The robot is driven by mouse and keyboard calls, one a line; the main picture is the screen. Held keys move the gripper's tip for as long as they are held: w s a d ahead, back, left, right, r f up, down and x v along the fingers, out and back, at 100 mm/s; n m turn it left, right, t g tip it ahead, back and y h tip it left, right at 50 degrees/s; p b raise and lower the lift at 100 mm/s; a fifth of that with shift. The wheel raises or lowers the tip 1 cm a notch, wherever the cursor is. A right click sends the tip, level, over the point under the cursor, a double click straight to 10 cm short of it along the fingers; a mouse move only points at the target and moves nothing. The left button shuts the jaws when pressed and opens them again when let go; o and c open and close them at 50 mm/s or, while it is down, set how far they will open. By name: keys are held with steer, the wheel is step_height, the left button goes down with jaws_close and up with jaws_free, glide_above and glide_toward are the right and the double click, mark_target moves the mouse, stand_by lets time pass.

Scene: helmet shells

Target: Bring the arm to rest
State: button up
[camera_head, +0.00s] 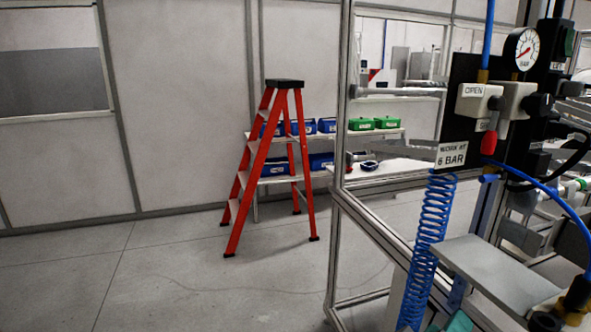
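Neither my arm nor my gripper can be made out in the head view. Whether the gripper is open, shut or holding something does not show.
An orange-red stepladder (257,165) stands on the open grey floor (170,275). Behind it, a shelf holds blue bins (327,125) and green bins (388,123). At right, close by, are a metal frame (339,160), a pressure gauge (522,50) and a coiled blue hose (432,245).

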steer(key=s+d+f+m+g+y, duration=0.1)
steer(key=s+d+f+g+y, duration=0.25)
steer(key=f, duration=0.55)
steer(key=s+d+f+g+y, duration=0.2)
steer(key=s+d+f, duration=0.25)
steer(key=f, duration=0.55)
steer(key=s+f+m+g+y, duration=0.2)
steer(key=s+f+g+y, duration=0.2)
steer(key=s+f, duration=0.9)
steer(key=s+y, duration=0.2)
steer(key=s, duration=0.1)
steer(key=shift+s+a+f, duration=0.15)
steer(key=shift+a, duration=0.05)
steer(key=shift+g+y, duration=0.25)
